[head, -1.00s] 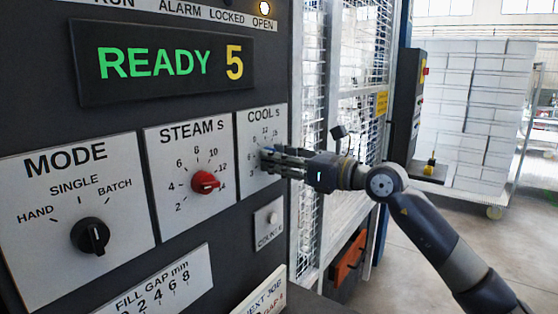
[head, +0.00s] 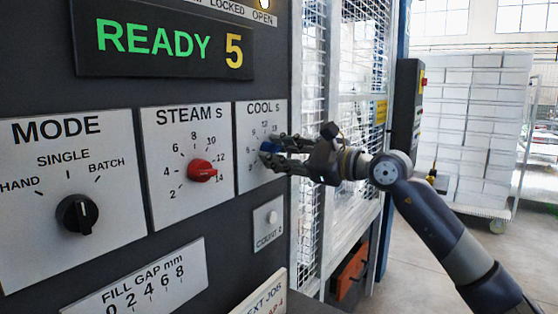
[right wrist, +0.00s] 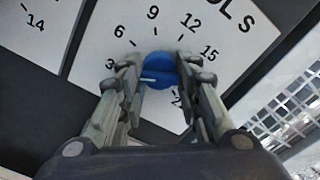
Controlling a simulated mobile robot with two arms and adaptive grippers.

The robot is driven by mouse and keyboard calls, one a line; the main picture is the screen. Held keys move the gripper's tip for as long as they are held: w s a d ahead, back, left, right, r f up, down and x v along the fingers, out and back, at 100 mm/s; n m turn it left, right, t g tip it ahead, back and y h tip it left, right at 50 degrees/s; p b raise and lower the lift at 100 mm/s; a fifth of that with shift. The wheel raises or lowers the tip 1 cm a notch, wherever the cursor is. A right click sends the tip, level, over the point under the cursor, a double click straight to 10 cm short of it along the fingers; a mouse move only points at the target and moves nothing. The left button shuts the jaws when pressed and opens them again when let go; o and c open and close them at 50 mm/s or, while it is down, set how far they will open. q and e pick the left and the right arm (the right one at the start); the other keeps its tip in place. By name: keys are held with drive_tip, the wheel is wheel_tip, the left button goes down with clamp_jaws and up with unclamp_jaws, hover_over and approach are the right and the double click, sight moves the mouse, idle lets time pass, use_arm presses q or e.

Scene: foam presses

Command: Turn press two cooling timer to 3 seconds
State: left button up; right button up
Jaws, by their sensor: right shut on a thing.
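The blue COOL S knob (head: 267,147) sits on its white dial plate (head: 253,183) at the right end of the press panel. My right gripper (head: 271,155) has its fingers on both sides of this knob, shut on it. In the right wrist view the blue knob (right wrist: 163,74) is between the two fingers of the right gripper (right wrist: 163,78). Its pale pointer mark points left, roughly toward the 3. The numbers 3, 6, 9, 12 and 15 show around it; the lower part of the dial is partly hidden by the fingers. My left gripper is out of view.
The display (head: 165,45) reads READY 5. Left of the COOL dial are the red STEAM S knob (head: 202,170) and the black MODE knob (head: 77,214). The COUNT plate (head: 268,223) is below. A mesh guard (head: 355,140) stands close to the right.

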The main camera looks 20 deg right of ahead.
drive_tip(key=shift+n, duration=0.4)
drive_tip(key=o, duration=1.1)
drive_tip(key=shift+v, duration=6)
drive_tip(key=shift+d, duration=0.1)
